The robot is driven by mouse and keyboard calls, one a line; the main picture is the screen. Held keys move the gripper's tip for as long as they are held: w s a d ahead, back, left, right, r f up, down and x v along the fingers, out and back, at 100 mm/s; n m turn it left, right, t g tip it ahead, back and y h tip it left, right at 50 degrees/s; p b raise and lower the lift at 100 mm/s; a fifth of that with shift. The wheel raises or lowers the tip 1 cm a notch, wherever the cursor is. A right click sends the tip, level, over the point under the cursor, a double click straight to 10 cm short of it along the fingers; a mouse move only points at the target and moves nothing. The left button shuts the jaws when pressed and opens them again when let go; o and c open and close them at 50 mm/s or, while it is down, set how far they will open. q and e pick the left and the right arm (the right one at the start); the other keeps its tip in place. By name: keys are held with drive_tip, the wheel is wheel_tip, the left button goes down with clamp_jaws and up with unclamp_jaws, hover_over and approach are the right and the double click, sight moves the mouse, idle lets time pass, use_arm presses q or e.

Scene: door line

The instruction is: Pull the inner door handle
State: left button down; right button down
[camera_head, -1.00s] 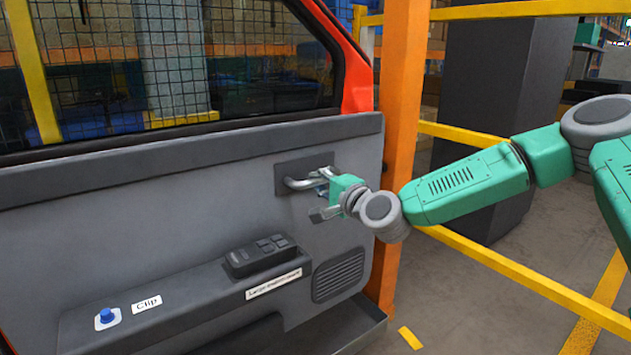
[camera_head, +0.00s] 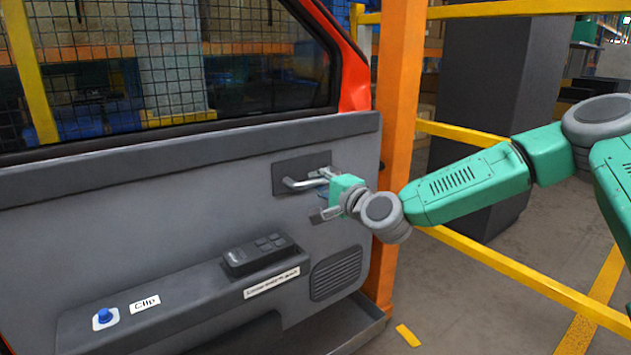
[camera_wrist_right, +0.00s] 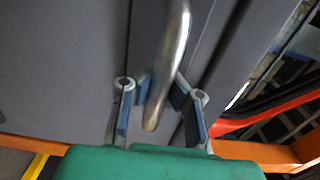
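The inner door handle (camera_head: 300,184) is a silver bar in a dark recessed plate (camera_head: 290,166) on the grey door panel (camera_head: 200,180). My right gripper (camera_head: 321,194) is at the right end of the handle, its green body just right of the plate. In the right wrist view the handle (camera_wrist_right: 172,65) runs down between the blue-padded fingers (camera_wrist_right: 160,108). The fingers are spread on both sides of the bar, with gaps, and look open. Whether either pad touches the bar is hard to tell. My left gripper is not in view.
Below the handle, an armrest carries a dark switch block (camera_head: 261,256), a blue button (camera_head: 104,315) and labels. A speaker grille (camera_head: 336,273) is at lower right. An orange post (camera_head: 398,110) stands beside the door, with a yellow rail (camera_head: 520,275) under my right arm.

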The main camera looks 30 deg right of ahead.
drive_tip(key=shift+w+d+f, duration=0.1)
drive_tip(key=shift+f, duration=0.25)
drive_tip(key=shift+w+b, duration=0.3)
drive_tip(key=shift+w, duration=0.05)
unclamp_jaws()
drive_tip(key=shift+w+d, duration=0.1)
drive_tip(key=shift+d, duration=0.05)
drive_tip(key=shift+r, duration=0.15)
drive_tip(key=shift+a+r, duration=0.1)
drive_tip(key=shift+a, duration=0.15)
